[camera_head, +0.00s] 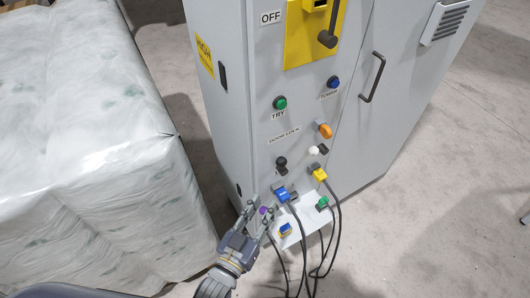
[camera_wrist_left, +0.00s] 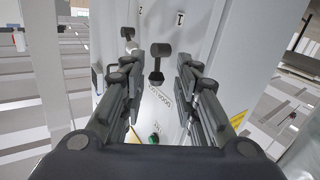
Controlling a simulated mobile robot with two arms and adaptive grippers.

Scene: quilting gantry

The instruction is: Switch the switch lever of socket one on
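The black switch lever (camera_head: 281,163) sits on the grey cabinet's front panel, below the DOOR LOCK label and above the blue plug (camera_head: 281,194). In the left wrist view a black lever (camera_wrist_left: 160,50) shows in the gap between the fingers, beyond the tips, with small marks above it. A white-knobbed lever (camera_head: 314,150) sits to the right, above the yellow plug (camera_head: 319,175). My left gripper (camera_head: 259,209) is open, low at the panel's left side, below and left of the black lever. I see nothing held. My right gripper is not in view.
A green button (camera_head: 280,103), a blue button (camera_head: 333,82) and an orange knob (camera_head: 325,131) sit higher on the panel. Dark cables hang from the plugs over a white shelf (camera_head: 306,222). A wrapped white stack (camera_head: 90,150) stands close on the left. Floor is clear right.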

